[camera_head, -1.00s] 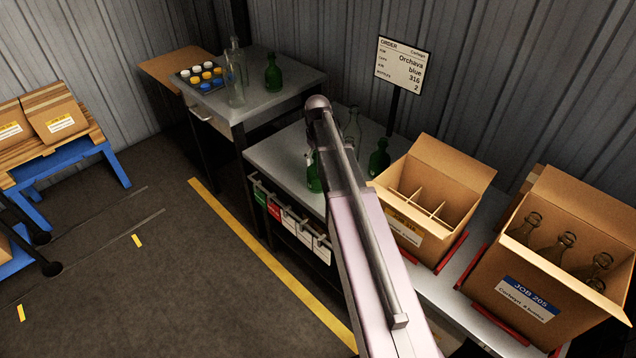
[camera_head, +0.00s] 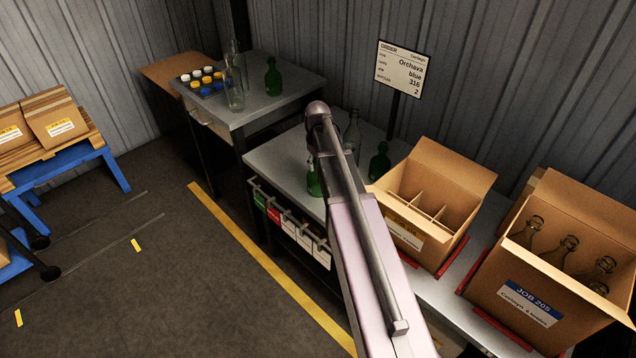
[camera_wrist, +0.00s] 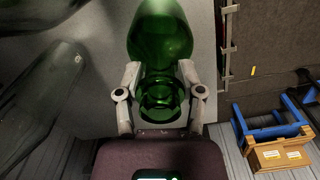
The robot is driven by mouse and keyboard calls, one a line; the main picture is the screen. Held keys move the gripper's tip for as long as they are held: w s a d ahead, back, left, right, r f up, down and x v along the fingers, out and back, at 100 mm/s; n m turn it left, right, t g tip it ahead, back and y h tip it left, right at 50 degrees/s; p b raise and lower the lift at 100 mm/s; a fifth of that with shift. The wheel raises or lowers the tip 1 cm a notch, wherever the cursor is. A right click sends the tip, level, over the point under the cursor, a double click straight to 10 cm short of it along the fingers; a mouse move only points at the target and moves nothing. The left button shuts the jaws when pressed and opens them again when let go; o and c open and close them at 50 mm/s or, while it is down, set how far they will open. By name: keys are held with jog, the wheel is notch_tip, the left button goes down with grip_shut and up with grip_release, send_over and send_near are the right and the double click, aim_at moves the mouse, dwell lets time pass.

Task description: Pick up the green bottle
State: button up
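A green bottle (camera_head: 314,180) stands on the middle grey bench, partly hidden behind my arm in the head view. In the wrist view, the green bottle (camera_wrist: 160,35) fills the top centre with its mouth towards the camera. My gripper (camera_wrist: 160,68) has one finger on each side of its neck and shoulder. I cannot tell whether the fingers press on the glass. A second green bottle (camera_head: 379,163) stands to the right on the same bench. A third green bottle (camera_head: 273,77) stands on the far table.
A clear bottle (camera_head: 352,135) stands close behind my gripper; clear glass (camera_wrist: 35,95) also shows at left in the wrist view. A divided open carton (camera_head: 410,235) and a carton of bottles (camera_head: 535,290) stand at right. An order sign (camera_head: 402,68) rises behind the bench.

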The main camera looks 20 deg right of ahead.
grip_shut()
jog(key=shift+r, duration=0.15)
notch_tip(320, 180, up, 2)
jog(key=p, duration=0.2)
jog(key=shift+r+p, duration=0.25)
jog(key=shift+p, duration=0.15)
jog(key=s+a+r+p, duration=0.2)
jog(key=s, duration=1.4)
jog(key=shift+r, duration=0.1)
notch_tip(320, 180, up, 20)
jog(key=p, duration=1.9)
jog(key=shift+f+p, duration=0.2)
jog(key=shift+p, duration=0.2)
jog(key=shift+f, duration=0.15)
